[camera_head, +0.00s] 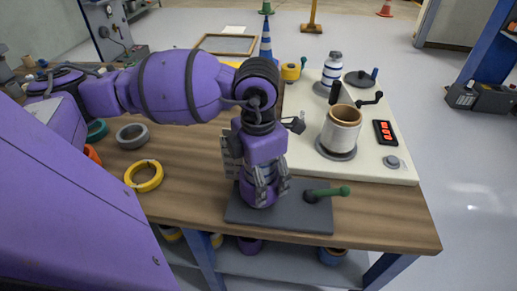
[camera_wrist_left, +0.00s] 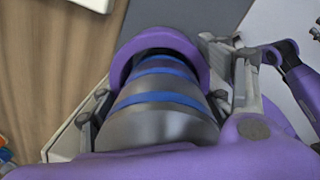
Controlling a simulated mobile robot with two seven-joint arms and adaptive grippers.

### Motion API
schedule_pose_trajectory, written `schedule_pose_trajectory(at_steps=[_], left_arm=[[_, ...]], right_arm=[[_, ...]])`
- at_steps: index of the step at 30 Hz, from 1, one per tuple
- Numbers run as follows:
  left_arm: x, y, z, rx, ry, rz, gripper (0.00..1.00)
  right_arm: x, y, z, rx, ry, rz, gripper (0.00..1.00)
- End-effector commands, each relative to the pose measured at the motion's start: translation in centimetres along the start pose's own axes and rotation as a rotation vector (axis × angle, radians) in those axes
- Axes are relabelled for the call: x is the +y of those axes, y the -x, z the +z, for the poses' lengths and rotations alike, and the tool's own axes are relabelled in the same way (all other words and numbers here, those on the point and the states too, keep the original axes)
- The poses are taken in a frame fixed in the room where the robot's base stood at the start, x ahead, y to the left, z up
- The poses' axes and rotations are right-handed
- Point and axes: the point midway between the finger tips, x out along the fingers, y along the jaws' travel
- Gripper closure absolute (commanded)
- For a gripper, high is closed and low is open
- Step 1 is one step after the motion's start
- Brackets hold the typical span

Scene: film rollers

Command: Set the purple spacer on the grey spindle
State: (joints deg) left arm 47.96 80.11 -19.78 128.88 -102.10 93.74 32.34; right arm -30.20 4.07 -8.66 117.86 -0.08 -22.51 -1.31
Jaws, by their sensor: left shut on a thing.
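My left gripper (camera_head: 264,192) points straight down over the dark grey plate (camera_head: 305,214) at the table's front, its fingers on either side of the purple spacer (camera_head: 257,199). It is shut on the spacer. In the left wrist view the purple spacer (camera_wrist_left: 204,68) is a ring around the far, lower part of the grey spindle (camera_wrist_left: 150,122), which has blue bands and stands between the fingers. The near side of the ring is hidden by the spindle. I cannot tell whether the spacer rests on the plate. My right gripper is not in view.
A green-knobbed lever (camera_head: 328,191) sticks out right of the gripper. Behind it is a cream machine base (camera_head: 375,166) with a wrapped roll (camera_head: 341,130). A yellow ring (camera_head: 144,176) and a grey ring (camera_head: 132,136) lie to the left. The table's front right corner is clear.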

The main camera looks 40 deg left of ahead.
Motion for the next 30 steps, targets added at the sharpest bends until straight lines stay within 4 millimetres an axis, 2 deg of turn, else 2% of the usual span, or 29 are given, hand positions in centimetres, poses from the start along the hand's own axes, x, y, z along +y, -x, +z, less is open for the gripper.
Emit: schedule_pose_trajectory(at_steps=[1,8,9,14,23,26,30], left_arm=[[-0.9,-2.6,-1.2,0.04,-0.001,-0.025,0.72],[-0.8,-2.7,-1.2,0.04,0.0,-0.024,0.72],[-0.8,-2.7,-1.2,0.04,0.0,-0.024,0.27],[-0.9,-2.8,-1.2,0.042,0.001,-0.026,0.06],[-0.8,-2.4,-1.2,0.042,0.003,-0.027,0.06],[-0.8,-1.3,-1.2,0.038,0.004,-0.025,0.06],[-0.7,1.7,-1.1,0.028,0.004,-0.017,0.06]], right_arm=[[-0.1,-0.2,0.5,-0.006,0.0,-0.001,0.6],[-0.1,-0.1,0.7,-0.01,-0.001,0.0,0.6],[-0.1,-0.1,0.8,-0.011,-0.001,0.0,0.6],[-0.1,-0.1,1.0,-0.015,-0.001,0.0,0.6],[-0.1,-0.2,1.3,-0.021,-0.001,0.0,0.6],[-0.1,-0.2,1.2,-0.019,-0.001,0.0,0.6],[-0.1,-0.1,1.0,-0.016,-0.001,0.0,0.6]])
